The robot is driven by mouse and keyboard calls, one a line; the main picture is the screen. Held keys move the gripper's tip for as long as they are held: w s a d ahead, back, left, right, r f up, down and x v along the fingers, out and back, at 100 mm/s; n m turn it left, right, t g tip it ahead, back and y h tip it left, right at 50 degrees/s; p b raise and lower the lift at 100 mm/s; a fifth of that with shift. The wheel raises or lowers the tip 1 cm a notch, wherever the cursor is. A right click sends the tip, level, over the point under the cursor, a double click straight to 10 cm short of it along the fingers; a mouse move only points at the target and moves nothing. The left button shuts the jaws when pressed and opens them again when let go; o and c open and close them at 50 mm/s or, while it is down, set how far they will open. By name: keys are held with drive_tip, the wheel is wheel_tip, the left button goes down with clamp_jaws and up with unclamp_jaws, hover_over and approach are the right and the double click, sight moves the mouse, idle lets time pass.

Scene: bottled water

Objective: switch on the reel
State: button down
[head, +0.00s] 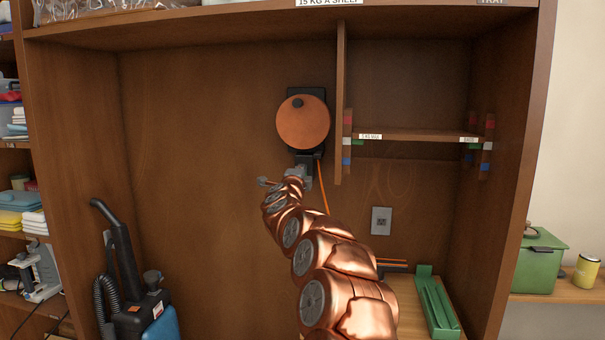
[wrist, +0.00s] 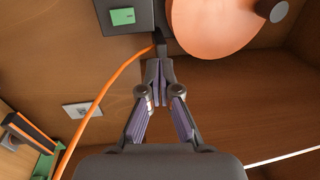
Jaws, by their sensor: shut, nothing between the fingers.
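The reel (head: 303,122) is an orange disc with a dark knob, on a black mount on the back wall of the cabinet. Part of its disc also shows in the wrist view (wrist: 210,25). A dark box (wrist: 140,20) beside the disc carries a green rectangular switch (wrist: 122,16). In the head view the switch is hidden or too small to make out. My gripper (head: 305,166) is just below the reel, and in the wrist view its fingertips (wrist: 158,64) are together and empty. They are near the box's lower edge; I cannot tell whether they touch it.
An orange cable (head: 322,188) hangs from below the reel, close to my gripper. A wall socket (head: 381,221) is lower right. A divider (head: 340,110) and shelf (head: 415,134) stand right of the reel. A vacuum cleaner (head: 140,310) is lower left. The back wall left of the reel is clear.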

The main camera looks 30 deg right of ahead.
drive_tip(key=shift+s+a, duration=0.25)
idle(0.3)
